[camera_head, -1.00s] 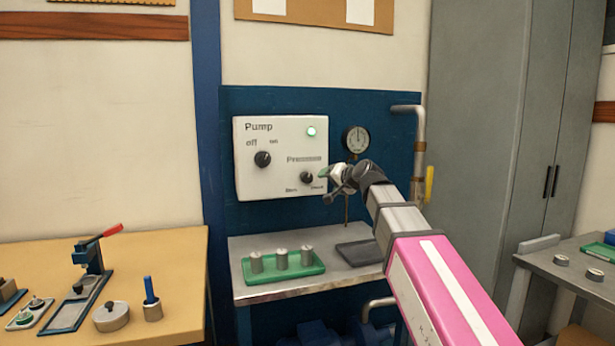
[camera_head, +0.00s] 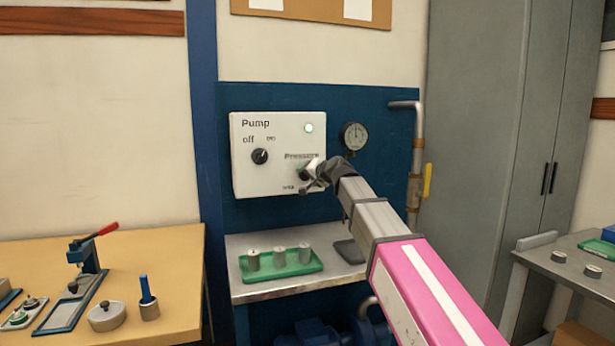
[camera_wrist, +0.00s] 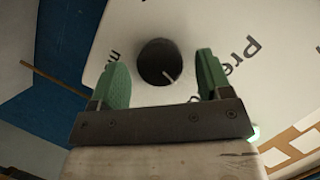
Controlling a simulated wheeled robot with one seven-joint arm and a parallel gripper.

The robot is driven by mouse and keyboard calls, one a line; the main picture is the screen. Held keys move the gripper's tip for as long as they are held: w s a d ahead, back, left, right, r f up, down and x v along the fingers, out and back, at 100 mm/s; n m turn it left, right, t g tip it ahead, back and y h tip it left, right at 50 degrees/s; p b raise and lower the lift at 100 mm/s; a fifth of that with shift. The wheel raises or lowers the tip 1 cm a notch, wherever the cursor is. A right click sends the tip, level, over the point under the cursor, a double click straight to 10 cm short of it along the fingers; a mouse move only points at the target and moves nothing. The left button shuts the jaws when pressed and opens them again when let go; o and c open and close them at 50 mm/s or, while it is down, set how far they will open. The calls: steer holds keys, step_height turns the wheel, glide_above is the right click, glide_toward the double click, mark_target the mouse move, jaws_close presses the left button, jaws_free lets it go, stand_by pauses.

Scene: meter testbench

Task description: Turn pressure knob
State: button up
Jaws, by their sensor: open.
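The black pressure knob (camera_wrist: 159,62) is on the white pump panel (camera_head: 245,183). In the wrist view it sits between the two green fingers of my gripper (camera_wrist: 163,80), which are open with a gap on each side. The knob's pale pointer line shows toward its lower right in that view. In the head view my gripper (camera_head: 307,173) is at the panel below the "Pressure" label and mostly hides the knob. I cannot tell how deep the fingers reach around it.
The pump knob (camera_head: 260,156) is at the panel's left and a lit lamp (camera_head: 309,128) at its upper right. A round gauge (camera_head: 354,136) hangs right of the panel. Below, a green tray (camera_head: 303,268) with metal cylinders stands on a metal shelf (camera_head: 262,290).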

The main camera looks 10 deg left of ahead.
steer(key=shift+w+a+f, duration=0.1)
steer(key=shift+w+a, duration=0.05)
steer(key=shift+a, duration=0.05)
steer(key=c, duration=0.9)
steer(key=shift+m, duration=0.5)
steer(key=o, duration=0.9)
steer(key=shift+d, duration=0.15)
steer(key=v, duration=1)
steer(key=shift+s+d, duration=0.25)
steer(key=shift+d, duration=0.05)
